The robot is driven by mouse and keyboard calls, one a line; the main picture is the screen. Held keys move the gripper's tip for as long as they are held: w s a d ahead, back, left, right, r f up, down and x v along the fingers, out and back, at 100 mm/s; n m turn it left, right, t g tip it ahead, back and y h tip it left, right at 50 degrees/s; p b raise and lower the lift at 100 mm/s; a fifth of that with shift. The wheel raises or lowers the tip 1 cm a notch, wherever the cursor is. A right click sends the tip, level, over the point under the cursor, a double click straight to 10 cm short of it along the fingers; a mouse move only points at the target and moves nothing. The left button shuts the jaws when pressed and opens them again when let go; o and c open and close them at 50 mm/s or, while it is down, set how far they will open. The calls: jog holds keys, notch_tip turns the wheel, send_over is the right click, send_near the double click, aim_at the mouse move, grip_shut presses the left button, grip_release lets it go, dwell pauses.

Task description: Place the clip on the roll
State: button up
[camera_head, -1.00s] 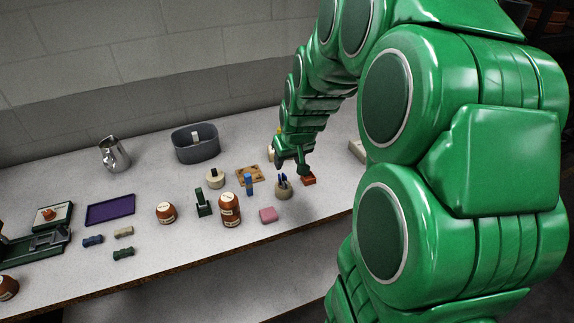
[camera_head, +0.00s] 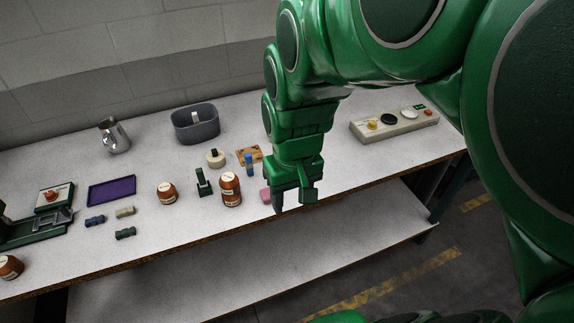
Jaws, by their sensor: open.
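My gripper (camera_head: 294,201) is open and empty, pointing down near the table's front edge, just right of a pink block (camera_head: 265,196) that it partly hides. Several small ribbed pieces lie at the left: a blue one (camera_head: 95,220), a tan one (camera_head: 125,211) and a dark green one (camera_head: 125,233). They may be clips, but I cannot tell which is the task's clip. A short cream round piece with a dark top (camera_head: 215,158) stands mid-table and may be the roll. My gripper is well to the right of all these.
Brown jars (camera_head: 231,190), a green stand (camera_head: 203,184) and a blue bottle (camera_head: 249,164) stand left of my gripper. A grey tub (camera_head: 196,124) and metal pitcher (camera_head: 114,136) are behind. A purple tray (camera_head: 111,190) lies left; a button panel (camera_head: 394,123) sits right.

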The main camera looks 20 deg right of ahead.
jog(key=s+a+r+g, duration=0.1)
jog(key=s+g, duration=0.1)
jog(key=s, duration=0.9)
jog(key=shift+s+a+r, duration=0.15)
jog(key=shift+s+a, duration=0.05)
jog(key=shift+s, duration=0.1)
dwell(0.4)
